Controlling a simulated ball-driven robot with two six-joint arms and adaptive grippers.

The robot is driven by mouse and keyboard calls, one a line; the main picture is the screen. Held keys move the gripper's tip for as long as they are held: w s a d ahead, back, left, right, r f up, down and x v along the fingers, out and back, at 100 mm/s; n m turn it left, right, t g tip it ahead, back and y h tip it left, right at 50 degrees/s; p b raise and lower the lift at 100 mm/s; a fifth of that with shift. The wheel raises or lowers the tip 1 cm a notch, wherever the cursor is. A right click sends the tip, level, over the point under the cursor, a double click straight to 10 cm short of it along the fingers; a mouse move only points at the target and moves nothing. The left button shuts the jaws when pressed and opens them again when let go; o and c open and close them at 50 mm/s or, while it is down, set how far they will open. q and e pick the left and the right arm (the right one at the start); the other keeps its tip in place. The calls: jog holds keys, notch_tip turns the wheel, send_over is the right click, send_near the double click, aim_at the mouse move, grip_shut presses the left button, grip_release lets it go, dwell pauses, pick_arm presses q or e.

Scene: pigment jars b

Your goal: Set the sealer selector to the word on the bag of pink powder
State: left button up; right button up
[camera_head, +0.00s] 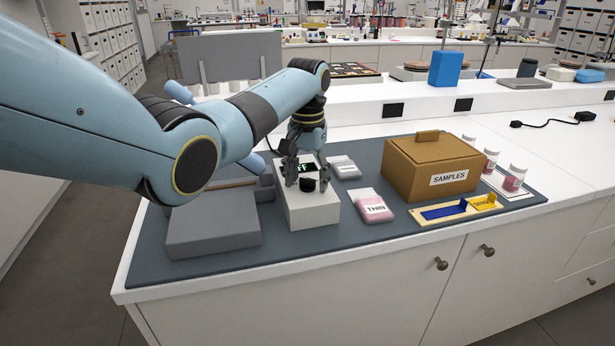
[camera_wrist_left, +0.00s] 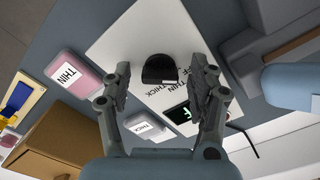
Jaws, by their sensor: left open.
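The white selector box (camera_head: 312,212) stands on the dark mat with a black knob (camera_head: 307,185) on top. The knob (camera_wrist_left: 159,69) also shows in the left wrist view, with printed words beside it, THIN and THICK among them, partly covered. A small display with green marks (camera_wrist_left: 181,114) is on the box. My left gripper (camera_head: 305,181) is open above the box, its fingers apart on either side of the knob; I cannot tell whether they touch it. The bag of pink powder (camera_head: 371,204) lies right of the box, labelled THIN. My right gripper is not in view.
A pale bag (camera_head: 345,167) labelled THICK lies behind the pink one. A brown SAMPLES box (camera_head: 432,165), a yellow and blue tray (camera_head: 445,213) and jars (camera_head: 513,178) stand to the right. A grey machine (camera_head: 212,230) stands left of the selector box.

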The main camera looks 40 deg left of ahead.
pick_arm(q)
jog(key=shift+c, duration=0.3)
jog(key=c, duration=1.1)
jog(key=shift+r, duration=0.1)
jog(key=shift+r+m+p, duration=0.1)
jog(key=shift+m+p, duration=0.8)
jog(key=m+p, duration=0.1)
jog(key=m, duration=0.1)
jog(key=shift+m+p, duration=0.3)
jog(key=shift+p, duration=0.05)
jog(key=m+p, duration=0.1)
jog(key=m, duration=0.2)
jog(key=shift+m+p, duration=0.45)
jog(key=shift+m, duration=0.75)
